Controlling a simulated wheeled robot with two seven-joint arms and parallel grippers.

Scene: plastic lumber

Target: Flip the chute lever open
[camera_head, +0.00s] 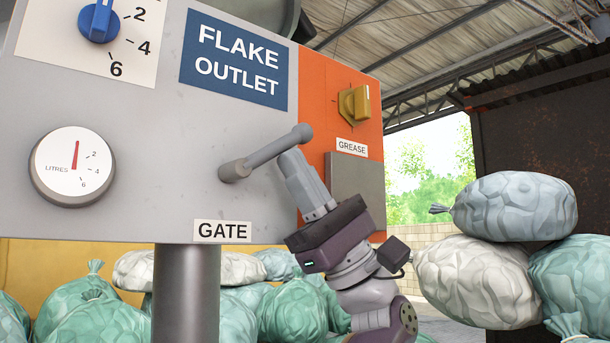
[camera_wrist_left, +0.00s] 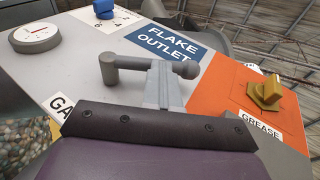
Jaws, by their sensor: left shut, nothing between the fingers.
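The chute lever (camera_head: 262,155) is a grey bar on the panel front, above the GATE label (camera_head: 222,231). It runs from its pivot at the lower left up to a round end at the upper right. In the left wrist view the lever (camera_wrist_left: 134,63) crosses in front of the fingers. My left gripper (camera_head: 292,158) is shut and empty, its fingertips right at the underside of the lever near its round end. It also shows in the left wrist view (camera_wrist_left: 160,72). I cannot tell whether the tips touch the bar. My right gripper is not in view.
A blue knob (camera_head: 98,22) and a round LITRES gauge (camera_head: 72,166) are on the panel's left. A yellow GREASE knob (camera_head: 354,104) sits on the orange section, right of the lever. Stuffed bags (camera_head: 515,205) are piled at the right, and more lie behind the post (camera_head: 186,295).

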